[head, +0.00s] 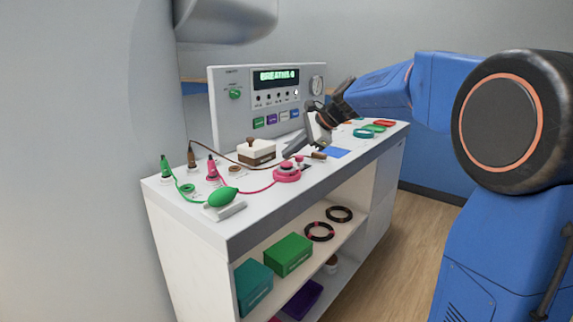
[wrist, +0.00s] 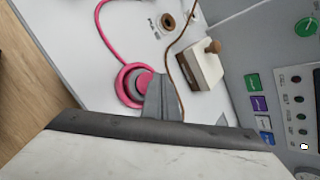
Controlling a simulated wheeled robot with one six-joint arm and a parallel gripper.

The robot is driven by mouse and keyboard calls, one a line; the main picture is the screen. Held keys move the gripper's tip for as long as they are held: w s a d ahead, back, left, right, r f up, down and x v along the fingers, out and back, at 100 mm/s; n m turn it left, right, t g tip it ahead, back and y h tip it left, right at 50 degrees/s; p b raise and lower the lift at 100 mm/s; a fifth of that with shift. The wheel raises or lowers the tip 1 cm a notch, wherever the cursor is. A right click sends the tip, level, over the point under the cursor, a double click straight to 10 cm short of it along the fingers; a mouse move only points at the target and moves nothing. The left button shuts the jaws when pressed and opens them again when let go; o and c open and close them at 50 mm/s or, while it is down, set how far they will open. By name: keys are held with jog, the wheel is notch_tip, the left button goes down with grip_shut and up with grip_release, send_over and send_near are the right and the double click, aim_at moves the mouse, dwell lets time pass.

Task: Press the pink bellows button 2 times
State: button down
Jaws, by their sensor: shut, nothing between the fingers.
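The pink bellows button (head: 287,174) sits on the white counter top, with a pink cord running left to a pink plug (head: 212,172). In the wrist view the button (wrist: 124,87) is a pink ring with a raised centre. My gripper (head: 291,153) is shut and empty, pointing down just above and behind the button. In the wrist view its closed fingers (wrist: 163,85) overlap the button's right side. I cannot tell whether they touch it. The panel display (head: 276,76) reads "BREATHE 0".
A white box with a brown knob (head: 257,153) stands behind and left of the button. A green bulb (head: 222,197) lies at the front left. Coloured rings (head: 374,128) lie at the right end. The grey panel (head: 235,117) rises behind.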

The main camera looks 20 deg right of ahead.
aim_at(290, 164)
jog(key=shift+f, duration=0.15)
jog(key=shift+f, duration=0.2)
jog(key=shift+f, duration=0.6)
dwell(1.0)
jog(key=shift+r, duration=1)
jog(key=shift+r, duration=0.1)
jog(key=shift+r, duration=2.45)
jog(key=shift+f, duration=0.1)
dwell(0.6)
